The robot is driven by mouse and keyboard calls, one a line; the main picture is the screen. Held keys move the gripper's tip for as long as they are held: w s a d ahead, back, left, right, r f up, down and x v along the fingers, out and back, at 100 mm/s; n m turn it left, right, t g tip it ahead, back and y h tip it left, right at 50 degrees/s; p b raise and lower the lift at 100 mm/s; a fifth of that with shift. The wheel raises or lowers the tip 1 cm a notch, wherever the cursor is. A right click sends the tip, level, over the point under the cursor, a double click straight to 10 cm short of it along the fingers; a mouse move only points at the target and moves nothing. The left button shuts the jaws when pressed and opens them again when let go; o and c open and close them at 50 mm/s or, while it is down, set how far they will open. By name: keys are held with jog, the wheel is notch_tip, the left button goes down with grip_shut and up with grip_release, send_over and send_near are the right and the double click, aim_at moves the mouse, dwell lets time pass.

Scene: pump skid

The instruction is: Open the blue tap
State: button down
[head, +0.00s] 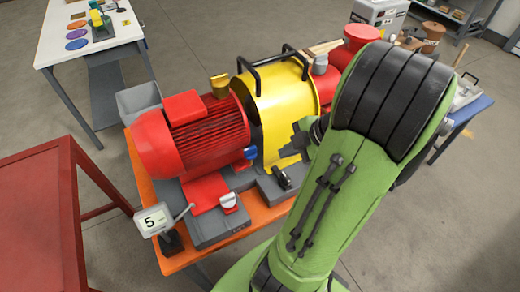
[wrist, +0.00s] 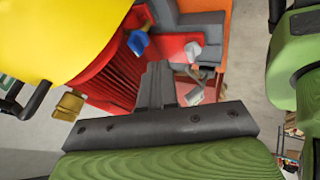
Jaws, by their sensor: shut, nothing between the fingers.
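A small blue knob-like piece (head: 250,153), which looks like the blue tap, sits low at the right end of the red motor, beside the yellow guard. It also shows in the wrist view (wrist: 138,42), just beyond and left of my fingertips. I cannot tell from its shape how far it is turned. My gripper (head: 299,138) is in front of the yellow guard, to the right of the blue piece and apart from it. In the wrist view my gripper (wrist: 158,70) has its dark fingers together with nothing between them.
The red motor (head: 185,135) and yellow guard (head: 280,105) with black handles stand on an orange skid (head: 150,190). A white-capped fitting (head: 229,201) and a sign marked 5 (head: 153,220) are at the front. A red table (head: 35,210) stands left.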

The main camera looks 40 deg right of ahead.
aim_at(256, 153)
jog(key=shift+w+a+f, duration=0.1)
jog(key=shift+w+f, duration=1)
jog(key=shift+w, duration=0.3)
jog(key=shift+w+a+f, duration=0.1)
jog(key=shift+w+f, duration=1.05)
jog(key=shift+w, duration=0.25)
jog(key=shift+w+a+f, duration=0.1)
jog(key=shift+w+f, duration=1)
jog(key=shift+w, duration=0.3)
jog(key=shift+w+d+n+g+y+b, duration=0.1)
jog(key=shift+d+n+g+y+b, duration=0.15)
jog(key=shift+n+y+b, duration=0.35)
jog(key=shift+w+d+n+g+y+b, duration=0.1)
jog(key=shift+d+n+g+y+b, duration=0.15)
jog(key=shift+n, duration=0.65)
jog(key=shift+w+d+f+n+g+y+b, duration=0.15)
jog(key=shift+d+n+g+y+b, duration=0.15)
jog(key=shift+n+b, duration=0.35)
jog(key=shift+w+n, duration=0.1)
jog(key=shift+n, duration=0.15)
jog(key=shift+w+d+b, duration=0.1)
jog(key=shift+d+b, duration=0.05)
jog(key=shift+b, duration=0.15)
